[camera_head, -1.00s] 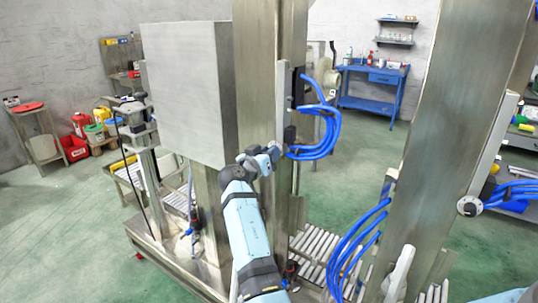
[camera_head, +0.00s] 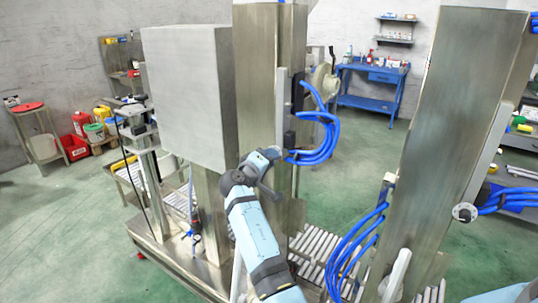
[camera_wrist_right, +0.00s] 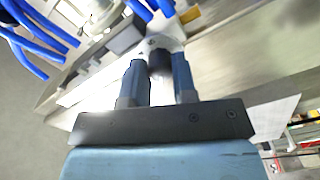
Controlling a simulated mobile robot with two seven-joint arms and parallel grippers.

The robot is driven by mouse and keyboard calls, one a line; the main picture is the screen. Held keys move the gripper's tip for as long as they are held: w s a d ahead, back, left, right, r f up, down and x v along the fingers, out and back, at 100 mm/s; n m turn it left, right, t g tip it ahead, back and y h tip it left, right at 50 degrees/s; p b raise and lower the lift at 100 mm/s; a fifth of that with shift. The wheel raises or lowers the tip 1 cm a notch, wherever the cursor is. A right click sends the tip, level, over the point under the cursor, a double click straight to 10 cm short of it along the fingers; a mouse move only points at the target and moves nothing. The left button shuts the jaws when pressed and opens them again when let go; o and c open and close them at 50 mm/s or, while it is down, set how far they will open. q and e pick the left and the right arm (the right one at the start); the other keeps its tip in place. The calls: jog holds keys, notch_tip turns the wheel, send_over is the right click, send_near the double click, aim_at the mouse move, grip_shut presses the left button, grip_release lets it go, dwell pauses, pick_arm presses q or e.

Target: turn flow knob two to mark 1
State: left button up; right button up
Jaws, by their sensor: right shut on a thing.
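My right gripper (camera_head: 272,155) is at the face of the middle steel column, beside the blue hoses. In the wrist view its two blue fingers (camera_wrist_right: 157,80) are shut on a dark knob (camera_wrist_right: 160,62). A pale dial plate (camera_wrist_right: 152,43) shows behind the knob. The knob's pointer and the marks cannot be read. In the head view the gripper hides this knob. Another round white dial with a knob (camera_head: 465,213) sits on the right column, with nothing touching it. Which number each knob bears is not legible. My left gripper is not in view.
Blue hoses (camera_head: 318,140) loop close to the right of my gripper. A large grey box (camera_head: 185,95) stands to its left. The right steel column (camera_head: 445,110) and its hoses (camera_head: 350,250) stand nearer. A roller conveyor (camera_head: 318,243) runs below.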

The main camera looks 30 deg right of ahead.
jog(key=shift+r+n+p, duration=0.2)
jog(key=shift+n+p, duration=2.8)
jog(key=shift+n, duration=1)
jog(key=o, duration=0.9)
jog(key=shift+o, duration=0.2)
jog(key=shift+f, duration=0.15)
